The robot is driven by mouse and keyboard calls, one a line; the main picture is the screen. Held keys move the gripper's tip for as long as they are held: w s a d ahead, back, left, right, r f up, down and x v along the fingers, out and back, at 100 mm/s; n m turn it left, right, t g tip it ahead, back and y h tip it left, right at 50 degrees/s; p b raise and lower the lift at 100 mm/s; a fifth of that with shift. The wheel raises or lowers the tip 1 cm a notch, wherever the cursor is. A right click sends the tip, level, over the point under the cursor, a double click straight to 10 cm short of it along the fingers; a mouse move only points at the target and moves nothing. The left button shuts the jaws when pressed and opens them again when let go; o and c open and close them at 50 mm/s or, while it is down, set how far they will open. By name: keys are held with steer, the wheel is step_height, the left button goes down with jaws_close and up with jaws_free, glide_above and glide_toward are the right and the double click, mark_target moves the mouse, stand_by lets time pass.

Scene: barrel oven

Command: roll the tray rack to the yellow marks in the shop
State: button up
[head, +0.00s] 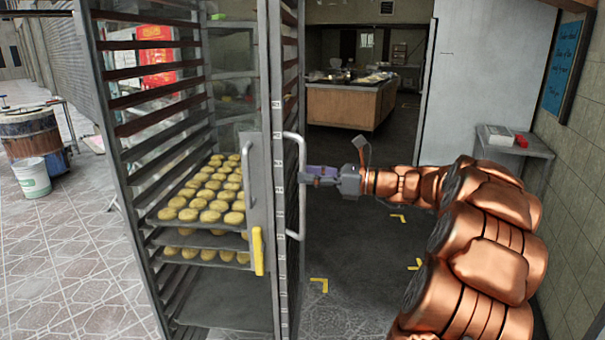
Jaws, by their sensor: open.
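The tray rack (128,180) stands upright, tall and metal, at left centre. Trays of round golden buns (205,203) sit in its lower middle slots. A vertical bar handle (302,215) is on its right side, and a yellow piece (257,251) is on its front post. My gripper (307,176) is open at the bar handle, and whether it touches the bar I cannot tell. Yellow corner marks lie on the dark floor to the right of the rack: a near one (320,285), one at right (416,265) and a far one (398,217).
A doorway opens onto the dark shop floor, with a wooden counter (350,105) at the back. A pale door panel (470,80) and a small side table (512,148) stand at right. A barrel (32,135) and a white bucket (32,177) are on the tiles at far left.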

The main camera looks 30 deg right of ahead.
steer(key=shift+x, duration=1.05)
jaws_close()
